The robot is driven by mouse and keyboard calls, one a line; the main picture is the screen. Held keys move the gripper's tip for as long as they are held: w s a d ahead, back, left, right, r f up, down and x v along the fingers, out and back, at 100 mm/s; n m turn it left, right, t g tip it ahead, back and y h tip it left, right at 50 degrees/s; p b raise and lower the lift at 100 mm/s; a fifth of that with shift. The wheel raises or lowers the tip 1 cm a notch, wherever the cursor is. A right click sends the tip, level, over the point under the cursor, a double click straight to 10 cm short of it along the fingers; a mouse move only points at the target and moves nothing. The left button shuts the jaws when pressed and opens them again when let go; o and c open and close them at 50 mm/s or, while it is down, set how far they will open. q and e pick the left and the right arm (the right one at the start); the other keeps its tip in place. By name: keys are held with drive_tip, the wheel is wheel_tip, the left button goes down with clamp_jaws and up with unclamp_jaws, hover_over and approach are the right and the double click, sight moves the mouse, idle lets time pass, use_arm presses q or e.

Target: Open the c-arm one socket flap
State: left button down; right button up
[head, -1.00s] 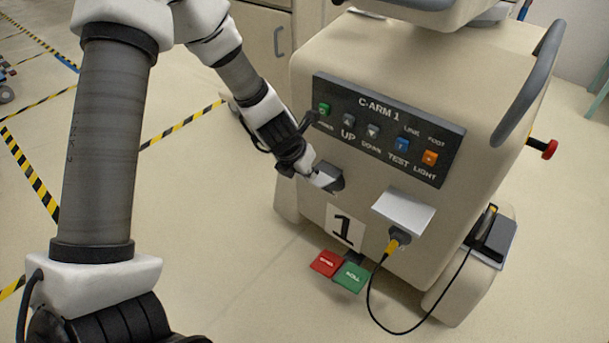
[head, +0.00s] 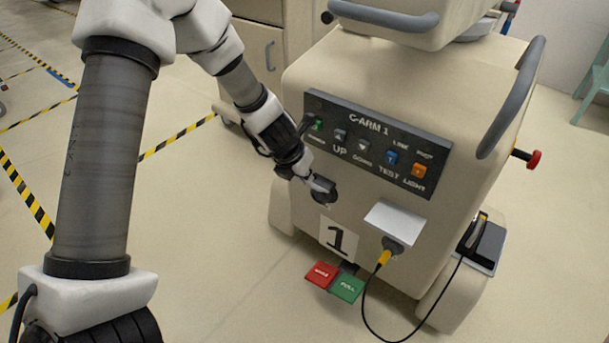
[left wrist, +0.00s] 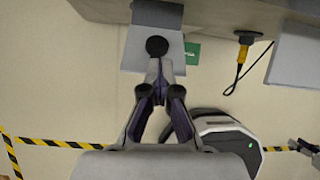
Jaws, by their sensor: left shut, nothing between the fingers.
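The C-arm 1 cart (head: 400,240) faces me in the head view. A dark round socket part (head: 326,196) sits on its front, below the left end of the button panel. My left gripper (head: 318,184) is shut and empty, its tips at this part, touching or very close. In the left wrist view the shut tips (left wrist: 157,75) point at a black round part (left wrist: 157,46), with a light grey square plate (left wrist: 137,52) around or behind it. I cannot tell which piece is the flap, or how far it stands open.
A button panel (head: 375,145) lies just above the socket. To the right, a black and yellow plug (head: 386,256) with a hanging cable sits below a white raised plate (head: 393,220). A red pedal (head: 321,274) and a green pedal (head: 347,287) jut out low in front.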

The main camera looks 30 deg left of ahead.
use_arm(q)
drive_tip(key=shift+f, duration=0.15)
drive_tip(key=shift+w+r+p, duration=0.1)
drive_tip(key=shift+r+p, duration=0.3)
drive_tip(key=shift+p, duration=0.15)
drive_tip(key=shift+w+d+r, duration=0.1)
drive_tip(key=shift+w+r, duration=0.05)
drive_tip(key=shift+w, duration=0.1)
drive_tip(key=v, duration=0.7)
drive_tip(key=shift+r, duration=0.15)
